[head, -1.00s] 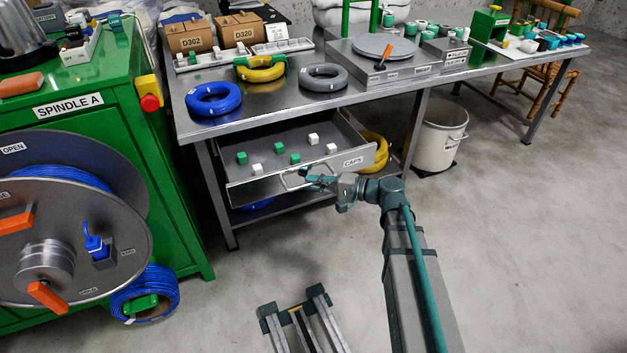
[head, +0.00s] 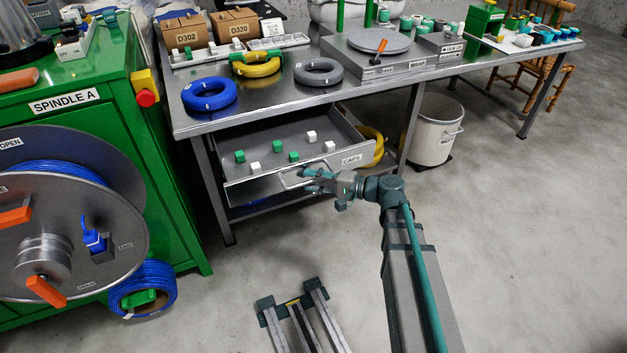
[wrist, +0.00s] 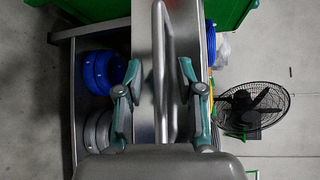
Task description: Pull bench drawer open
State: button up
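The bench drawer (head: 261,190), labelled CAPS, stands out from under the metal bench (head: 290,103) in the head view, its inside showing. Several small green and white caps lie in it. Its bar handle (head: 290,180) is on the front face. A gap shows between the left fingertip and the bar; contact on the right is unclear.
A green spindle cabinet (head: 160,180) with a large reel is at the left. A white bucket (head: 432,130) stands under the bench at the right. Coils and boxes lie on the benchtop. Floor in front of the drawer is mostly clear.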

jog(key=v, duration=1.2)
dwell(0.3)
jog(key=s+d+f+n+g+h, duration=0.1)
jog(key=s+f+g+h, duration=0.35)
jog(key=s+f, duration=0.7)
jog(key=s+d+f+n+g+h, duration=0.1)
jog(key=s+f+g+h, duration=0.35)
jog(key=s+f, duration=0.65)
jog(key=s+d+f+n+g+h, duration=0.25)
jog(key=s+f+g, duration=0.35)
jog(key=s, duration=0.7)
jog(key=s+d+f+n+g+h, duration=0.1)
jog(key=s+d+f+g+h, duration=0.2)
jog(key=s+f, duration=0.7)
jog(key=w+r+t+p, duration=0.2)
jog(key=r+t+p, duration=0.1)
jog(key=r+p, duration=0.6)
jog(key=w+r+t+h+p, duration=0.1)
jog(key=w+r+t+p, duration=0.1)
jog(key=r+p, duration=0.7)
jog(key=w+p, duration=0.1)
jog(key=p, duration=0.5)
jog(key=shift+a+t, duration=0.3)
jog(key=shift+t, duration=0.1)
